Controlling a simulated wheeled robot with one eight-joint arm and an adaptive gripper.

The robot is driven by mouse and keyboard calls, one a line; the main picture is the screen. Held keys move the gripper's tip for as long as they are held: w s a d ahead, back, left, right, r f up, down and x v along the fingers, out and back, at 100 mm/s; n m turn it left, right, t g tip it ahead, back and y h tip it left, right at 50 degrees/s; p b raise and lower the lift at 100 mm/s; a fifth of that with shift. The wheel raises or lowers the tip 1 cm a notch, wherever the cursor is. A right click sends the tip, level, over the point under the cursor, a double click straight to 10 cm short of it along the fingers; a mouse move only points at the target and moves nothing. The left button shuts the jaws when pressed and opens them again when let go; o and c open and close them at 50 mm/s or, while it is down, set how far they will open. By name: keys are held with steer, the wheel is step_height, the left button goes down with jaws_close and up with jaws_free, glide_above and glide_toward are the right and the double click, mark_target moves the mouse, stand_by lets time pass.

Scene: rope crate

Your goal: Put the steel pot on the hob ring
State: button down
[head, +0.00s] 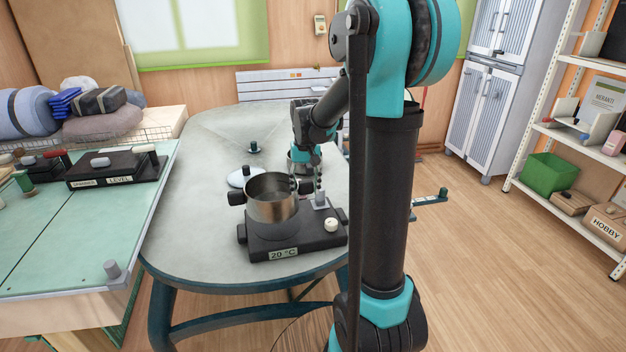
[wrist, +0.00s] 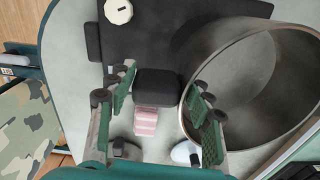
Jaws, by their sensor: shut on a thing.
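The steel pot (head: 272,208) has dark side handles and stands upright over the black hob (head: 312,241) in the head view. The hob carries a "20 °C" label and a cream knob. My gripper (head: 306,184) is at the pot's right side and shut on its dark handle (wrist: 156,88). In the wrist view the green-padded fingers of my gripper (wrist: 160,105) flank this handle, beside the open, empty-looking pot (wrist: 245,85). The hob (wrist: 150,40) lies below. The ring is largely hidden under the pot; I cannot tell whether the pot touches it.
A pale lid (head: 240,180) with a dark knob lies behind the pot on the grey table (head: 190,215). A small dark-knobbed item (head: 254,147) is further back. A green-topped bench (head: 60,240) adjoins at left. The table's left part is clear. A pink block (wrist: 146,122) shows between the fingers.

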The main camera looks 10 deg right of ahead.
steer(key=shift+s+d, duration=0.15)
steer(key=shift+d, duration=0.3)
steer(key=shift+f, duration=0.15)
glide_above(308, 221)
steer(key=shift+f, duration=3.4)
steer(key=c, duration=0.6)
jaws_free()
steer(key=shift+r, duration=0.15)
step_height(308, 221, up, 12)
steer(key=shift+d+f, duration=0.1)
steer(key=shift+f, duration=0.05)
